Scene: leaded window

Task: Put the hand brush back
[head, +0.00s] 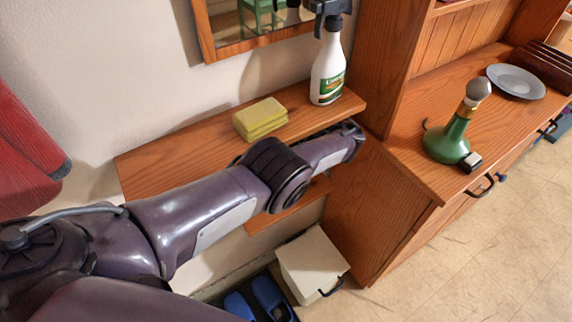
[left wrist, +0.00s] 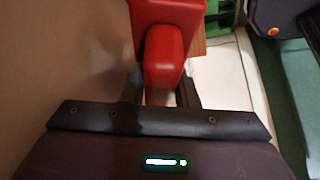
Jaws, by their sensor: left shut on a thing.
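In the left wrist view my left gripper (left wrist: 162,90) is shut on a red thing, which looks like the hand brush (left wrist: 164,55). Its rounded red handle lies between the two fingers, and a wider red block shows beyond it. In the head view my left arm crosses in front of the wooden wall shelf (head: 190,139). Its wrist end is by the shelf's right end, next to the cabinet side. The fingers and the brush cannot be made out there. My right gripper is in neither view.
A yellow sponge (head: 260,118) and a spray bottle (head: 328,70) stand on the upper shelf. A lower shelf (head: 290,208) is partly hidden by my arm. Below are a white box (head: 311,262) and blue slippers (head: 268,294). The cabinet (head: 375,205) carries a green bottle (head: 448,142) and a plate (head: 516,81).

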